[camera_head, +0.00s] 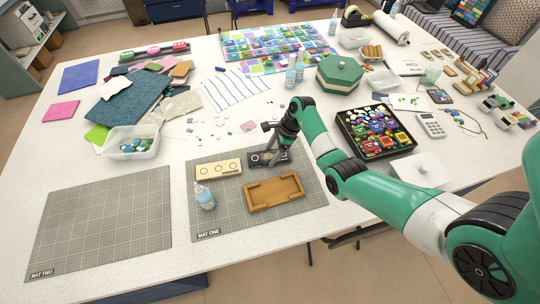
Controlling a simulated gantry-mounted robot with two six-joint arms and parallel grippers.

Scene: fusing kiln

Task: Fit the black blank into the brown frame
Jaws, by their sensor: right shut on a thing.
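The black blank (257,159) is a dark rectangular piece on the upper part of the right cutting mat. My right gripper (271,156) comes down over it and is shut on it; the fingers hide part of the blank. I cannot tell whether the blank touches the mat or is slightly raised. The brown frame (273,207) lies just below on the same mat, a wooden tray with raised edges, and looks empty. My left gripper is not in view.
A cream blank with circles (218,169) lies left of the black one. A small bottle (204,196) stands left of the frame on mat one (225,232). Mat two (104,225) is bare. A black tray of colourful pieces (344,119) is near my right arm.

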